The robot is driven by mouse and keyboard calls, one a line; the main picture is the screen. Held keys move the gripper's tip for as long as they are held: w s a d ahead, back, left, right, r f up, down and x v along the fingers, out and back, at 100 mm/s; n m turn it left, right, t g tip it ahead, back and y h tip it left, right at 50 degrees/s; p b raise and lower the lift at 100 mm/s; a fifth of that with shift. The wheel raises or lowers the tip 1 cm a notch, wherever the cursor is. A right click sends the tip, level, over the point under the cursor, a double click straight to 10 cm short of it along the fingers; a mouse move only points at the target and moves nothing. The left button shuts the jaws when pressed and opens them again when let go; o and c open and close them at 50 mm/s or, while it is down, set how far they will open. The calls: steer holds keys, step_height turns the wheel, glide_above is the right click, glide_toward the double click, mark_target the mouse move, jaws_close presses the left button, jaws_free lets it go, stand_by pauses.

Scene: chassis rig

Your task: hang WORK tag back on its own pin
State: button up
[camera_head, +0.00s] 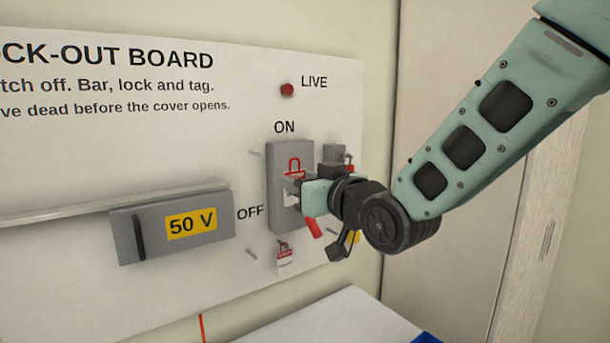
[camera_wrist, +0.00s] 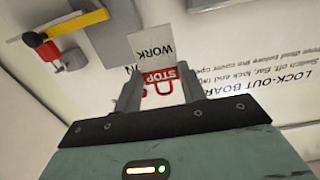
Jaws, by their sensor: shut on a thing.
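The WORK tag (camera_wrist: 150,44) is a white card with a red STOP band and a red padlock outline. It is pinched between the fingers of my gripper (camera_wrist: 157,86) in the wrist view. In the head view the tag (camera_head: 294,167) shows its padlock mark in front of the grey switch plate (camera_head: 280,207). My gripper (camera_head: 297,192) is shut on it, close to the board (camera_head: 80,150). Bare pins show at the plate's upper left (camera_head: 254,153) and lower left (camera_head: 252,252). Which pin is the WORK tag's own cannot be told.
Another red-and-white tag (camera_head: 284,257) hangs below the plate. A grey 50 V cover (camera_head: 150,240) is to the left. My gripper hides part of the board's right side.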

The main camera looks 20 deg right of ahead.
steer(key=shift+w+a+p, duration=0.15)
steer(key=shift+w+p, duration=0.45)
steer(key=shift+p, duration=0.95)
steer(key=shift+w+a+r+p, duration=0.1)
steer(key=shift+w+a+p, duration=0.6)
steer(key=shift+w, duration=1.65)
steer(key=shift+w+a+r+p, duration=0.1)
steer(key=shift+w+a+p, duration=0.15)
steer(key=shift+w+p, duration=1.55)
steer(key=shift+w+a+p, duration=0.3)
steer(key=shift+w+a, duration=0.15)
steer(key=shift+w, duration=2.5)
steer(key=s+d, duration=0.1)
steer(key=s, duration=0.7)
steer(key=shift+s+d+b, duration=0.3)
steer(key=shift+d, duration=0.05)
steer(key=shift+s+r, duration=0.1)
